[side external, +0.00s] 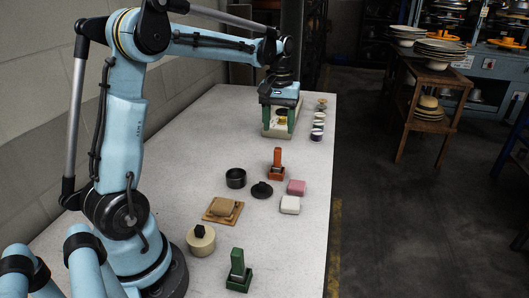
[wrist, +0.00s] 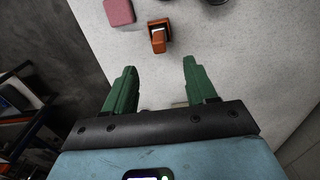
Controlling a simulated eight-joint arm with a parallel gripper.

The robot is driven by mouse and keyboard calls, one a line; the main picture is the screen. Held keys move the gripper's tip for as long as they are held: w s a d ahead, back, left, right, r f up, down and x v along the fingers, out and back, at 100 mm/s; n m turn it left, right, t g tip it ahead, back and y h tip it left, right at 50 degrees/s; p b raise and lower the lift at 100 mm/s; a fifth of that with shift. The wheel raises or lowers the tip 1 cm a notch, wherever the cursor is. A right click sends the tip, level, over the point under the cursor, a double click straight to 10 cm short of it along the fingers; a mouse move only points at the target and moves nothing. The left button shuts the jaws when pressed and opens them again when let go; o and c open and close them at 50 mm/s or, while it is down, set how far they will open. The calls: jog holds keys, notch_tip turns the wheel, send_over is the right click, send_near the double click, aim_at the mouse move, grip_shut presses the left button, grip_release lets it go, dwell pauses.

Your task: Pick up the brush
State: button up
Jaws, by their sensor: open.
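My gripper (side external: 279,124) is at the far part of the table, pointing down, its two green fingers apart. In the wrist view my gripper (wrist: 159,66) is open, with only bare tabletop between the fingertips. I cannot tell for certain which thing is the brush. A brown rounded block (side external: 223,207) on a flat wooden board (side external: 210,217) could be it; it lies well nearer the arm base than my gripper and does not show clearly in the wrist view.
On the table (side external: 300,245) stand an orange stamp-like thing (side external: 276,168), pink block (side external: 296,187), white block (side external: 290,205), black bowl (side external: 235,178), black lid (side external: 262,190), cream round container (side external: 201,241) and green stamp-like thing (side external: 238,275). Small cups (side external: 317,134) line the far right edge.

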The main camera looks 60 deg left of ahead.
aim_at(278, 149)
notch_tip(278, 149, down, 7)
jog(key=shift+r, duration=0.1)
jog(key=shift+s+d+f, duration=0.15)
jog(key=shift+f, duration=2.5)
grip_shut()
jog(key=shift+r, duration=0.5)
jog(key=r, duration=0.3)
jog(key=shift+d+r, duration=0.2)
jog(key=shift+r, duration=0.05)
jog(key=s+d+r, duration=0.1)
jog(key=d+r, duration=0.5)
jog(key=d, duration=0.5)
jog(key=shift+s+r, duration=0.25)
jog(key=shift+s, duration=0.1)
